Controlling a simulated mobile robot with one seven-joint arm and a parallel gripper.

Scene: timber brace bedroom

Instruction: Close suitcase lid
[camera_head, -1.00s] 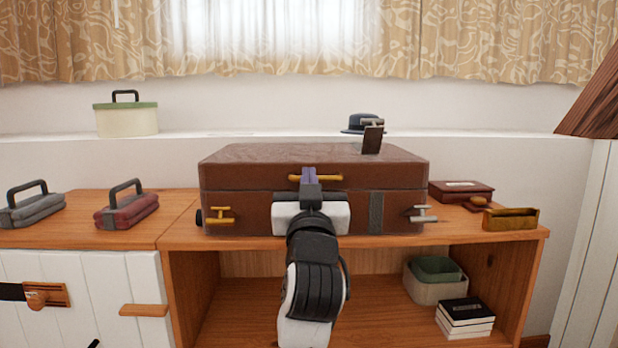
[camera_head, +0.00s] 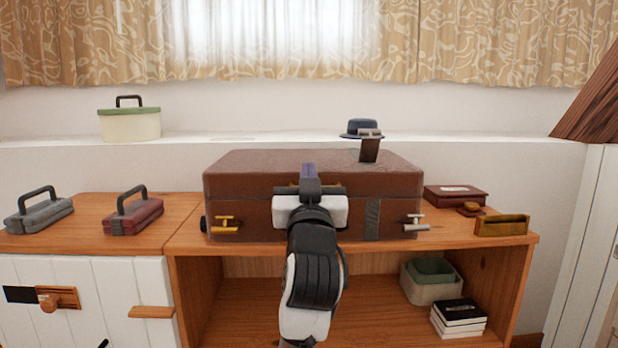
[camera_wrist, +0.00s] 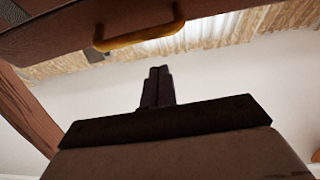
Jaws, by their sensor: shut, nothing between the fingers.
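The brown suitcase (camera_head: 250,180) stands on the wooden cabinet top. Its lid (camera_head: 270,160) lies down over the base (camera_head: 260,218); I cannot tell whether a thin gap is left at the seam. Gold and silver latches show at the front corners. My gripper (camera_head: 308,170) is shut and empty, upright before the middle of the suitcase front, and hides most of the handle. In the wrist view the fingers (camera_wrist: 158,85) are together, below the suitcase's yellow handle (camera_wrist: 140,37) in the picture. I cannot tell whether they touch the suitcase.
A dark red case (camera_head: 133,215) and a grey case (camera_head: 40,211) lie to the left. A brown box (camera_head: 455,195) and a brass tray (camera_head: 501,226) lie to the right. A hat (camera_head: 361,127) and a green-lidded box (camera_head: 130,124) are on the ledge behind.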

